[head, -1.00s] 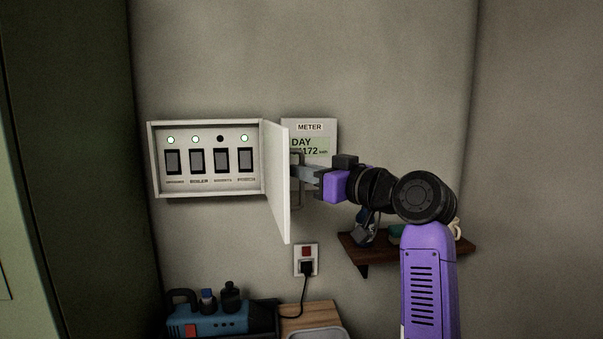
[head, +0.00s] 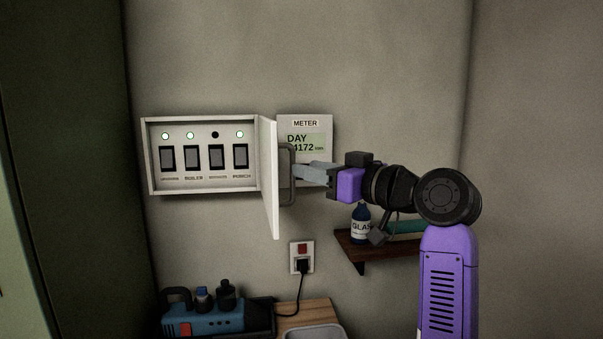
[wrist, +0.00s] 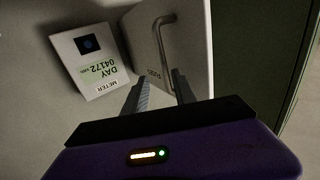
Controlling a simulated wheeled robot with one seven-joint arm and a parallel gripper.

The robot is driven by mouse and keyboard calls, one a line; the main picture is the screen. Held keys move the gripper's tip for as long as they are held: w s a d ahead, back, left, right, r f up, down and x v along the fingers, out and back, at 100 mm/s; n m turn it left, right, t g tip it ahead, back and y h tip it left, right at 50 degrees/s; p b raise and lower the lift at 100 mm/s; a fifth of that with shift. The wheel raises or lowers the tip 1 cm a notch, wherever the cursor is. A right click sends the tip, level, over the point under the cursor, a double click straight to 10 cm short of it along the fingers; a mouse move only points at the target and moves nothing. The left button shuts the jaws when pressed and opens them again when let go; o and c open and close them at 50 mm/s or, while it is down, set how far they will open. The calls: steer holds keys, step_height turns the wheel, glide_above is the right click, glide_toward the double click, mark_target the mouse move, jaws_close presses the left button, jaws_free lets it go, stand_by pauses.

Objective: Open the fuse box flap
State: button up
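The fuse box (head: 150,160) hangs on the wall with its white flap (head: 268,190) swung out to the right, standing roughly square to the wall. Inside the box is a row of switches with lamps above; one lamp is dark, the others lit. The flap's grey bar handle (head: 287,175) is on its outer side, facing right, and shows in the wrist view (wrist: 158,45). My gripper (head: 298,172) is just right of the handle. In the wrist view my gripper's fingers (wrist: 159,78) are apart with nothing between them, and the handle is beyond their tips.
The meter (head: 305,123) is on the wall close behind the flap and my gripper. Wall above is clear.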

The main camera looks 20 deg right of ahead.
steer(key=v, duration=0.3)
steer(key=shift+s+d+b, duration=0.15)
steer(key=shift+s+b, duration=0.25)
steer(key=d+r+m+t+h, duration=0.2)
steer(key=d+m+t+h, duration=0.2)
steer(key=d+m+t, duration=0.15)
steer(key=s+d+f+m+h, duration=0.1)
steer(key=s+f+h, duration=0.1)
steer(key=s+f, duration=0.45)
steer(key=s+f+m+h, duration=0.1)
steer(key=s+f+h, duration=0.15)
steer(key=f, duration=0.65)
steer(key=s+d+f+m+h, duration=0.1)
steer(key=s+f+h, duration=0.1)
steer(key=s+f, duration=0.45)
steer(key=s+a+f+n+g, duration=0.1)
steer(key=s+a+f+g, duration=0.1)
steer(key=s+f, duration=0.5)
steer(key=s+a+f+g+y, duration=0.1)
steer(key=s+f, duration=0.6)
steer(key=s, duration=0.9)
steer(key=s+a+f+n+g, duration=0.1)
steer(key=s+a+f+g, duration=0.2)
steer(key=s+f, duration=0.3)
steer(key=s+a, duration=0.1)
steer(key=s, duration=0.4)
steer(key=shift+s+f+n+y, duration=0.2)
steer(key=shift+f+n+y, duration=0.15)
steer(key=shift+f, duration=0.05)
